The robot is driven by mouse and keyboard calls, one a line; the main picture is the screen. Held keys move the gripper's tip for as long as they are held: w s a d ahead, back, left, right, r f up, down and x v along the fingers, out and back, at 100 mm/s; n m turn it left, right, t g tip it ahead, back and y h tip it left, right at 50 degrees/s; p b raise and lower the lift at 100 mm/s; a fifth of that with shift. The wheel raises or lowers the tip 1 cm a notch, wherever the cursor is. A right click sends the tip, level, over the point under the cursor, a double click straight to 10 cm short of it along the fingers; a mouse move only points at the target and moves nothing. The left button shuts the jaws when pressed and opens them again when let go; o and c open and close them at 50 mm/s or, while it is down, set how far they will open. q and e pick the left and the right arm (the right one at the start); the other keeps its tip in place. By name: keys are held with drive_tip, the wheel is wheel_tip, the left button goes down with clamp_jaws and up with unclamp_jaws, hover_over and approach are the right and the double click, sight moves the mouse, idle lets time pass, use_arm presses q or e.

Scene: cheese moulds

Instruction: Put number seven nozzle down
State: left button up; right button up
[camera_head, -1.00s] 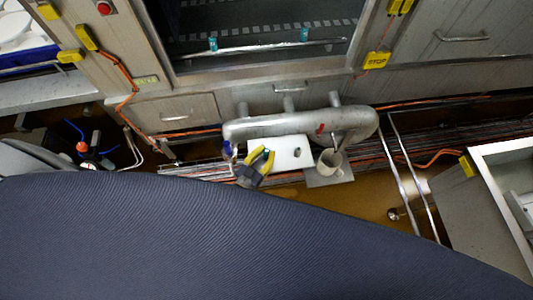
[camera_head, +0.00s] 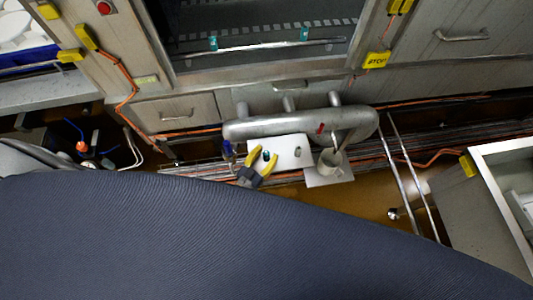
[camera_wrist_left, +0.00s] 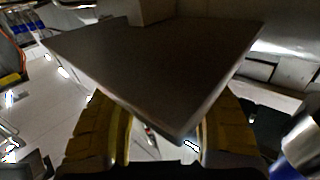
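My left gripper (camera_head: 262,161) shows in the head view with its yellow fingers spread, at the left part of a white board (camera_head: 290,141). A small dark teal piece (camera_head: 266,155), which may be the number seven nozzle, sits between or just beyond the fingertips; no number is readable. Whether the fingers touch it I cannot tell. Another small dark grey piece (camera_head: 297,152) stands on the board to the right. In the left wrist view the yellow fingers (camera_wrist_left: 165,132) are apart, with a dark flat plate (camera_wrist_left: 160,65) in front. My right gripper is not in view.
A thick grey metal pipe (camera_head: 290,125) crosses over the board's far edge. A light grey cup (camera_head: 328,162) stands on a grey plate (camera_head: 320,180) to the right. Two metal rails (camera_head: 405,175) and an open drawer (camera_head: 500,165) lie farther right.

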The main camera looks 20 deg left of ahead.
use_arm(q)
drive_tip(key=v, duration=1.7)
drive_tip(key=s+a+f+g+y, duration=0.1)
drive_tip(key=s+f+g, duration=0.3)
drive_tip(key=f, duration=0.5)
drive_tip(key=s+a+f+g+y, duration=0.1)
drive_tip(key=s+a+f+g, duration=0.2)
drive_tip(key=s+f, duration=0.3)
drive_tip(key=s+a+f+g+y, duration=0.1)
drive_tip(key=s+f+g, duration=0.4)
drive_tip(key=f, duration=0.9)
drive_tip(key=shift+s+a+m+y, duration=0.35)
drive_tip(key=shift+a+m+y, duration=0.05)
drive_tip(key=shift+a, duration=0.15)
drive_tip(key=shift+o, duration=0.6)
drive_tip(key=s+a+f+g+y, duration=0.1)
drive_tip(key=s+f+g, duration=0.2)
drive_tip(key=s, duration=0.6)
drive_tip(key=shift+s+a+f+g, duration=0.25)
drive_tip(key=shift+a+f+g, duration=0.15)
drive_tip(key=shift+f, duration=0.2)
drive_tip(key=shift+s, duration=0.3)
